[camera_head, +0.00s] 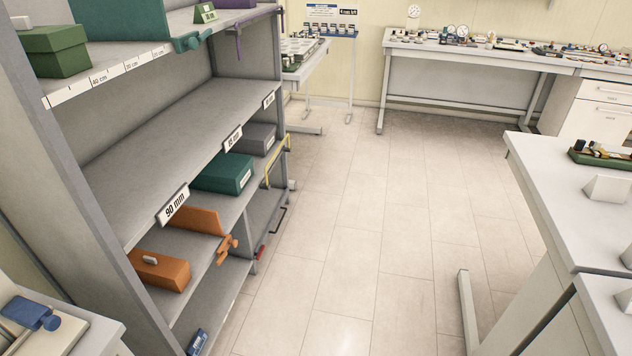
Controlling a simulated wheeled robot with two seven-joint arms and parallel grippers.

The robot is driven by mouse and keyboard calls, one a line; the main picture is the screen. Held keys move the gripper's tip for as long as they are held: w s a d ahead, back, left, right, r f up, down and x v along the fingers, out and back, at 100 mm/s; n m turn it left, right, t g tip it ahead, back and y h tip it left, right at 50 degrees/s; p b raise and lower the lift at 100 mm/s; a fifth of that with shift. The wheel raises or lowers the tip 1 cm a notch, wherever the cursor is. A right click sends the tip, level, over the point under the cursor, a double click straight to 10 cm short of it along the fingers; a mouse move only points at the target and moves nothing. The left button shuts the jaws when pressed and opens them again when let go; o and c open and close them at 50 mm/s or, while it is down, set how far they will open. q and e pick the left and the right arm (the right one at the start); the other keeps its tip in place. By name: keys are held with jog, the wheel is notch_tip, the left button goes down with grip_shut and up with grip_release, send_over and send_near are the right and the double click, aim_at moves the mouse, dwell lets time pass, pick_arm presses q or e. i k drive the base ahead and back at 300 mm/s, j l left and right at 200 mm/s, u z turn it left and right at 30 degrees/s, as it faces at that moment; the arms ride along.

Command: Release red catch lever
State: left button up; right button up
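A small red part (260,253) shows low on the right side of the shelving rack, near the front post. It is too small to tell whether it is the red catch lever or how it is set. The rack (190,112) stands on the left, with grey shelves and labels such as "90 mm". Neither of my grippers is in view.
Orange (160,270), green (222,174) and grey (258,138) boxes sit on the rack, and a yellow handle (275,165) is at its right side. A white bench (570,190) stands at right, another table (470,60) at the back. The tiled floor (370,220) between is clear.

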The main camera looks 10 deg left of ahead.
aim_at(258, 258)
jog(key=i+l+u, duration=0.25)
jog(key=i, duration=0.3)
jog(key=i+l+u, duration=0.25)
jog(key=i, duration=0.3)
jog(key=i+l+u, duration=0.3)
jog(key=i, duration=0.2)
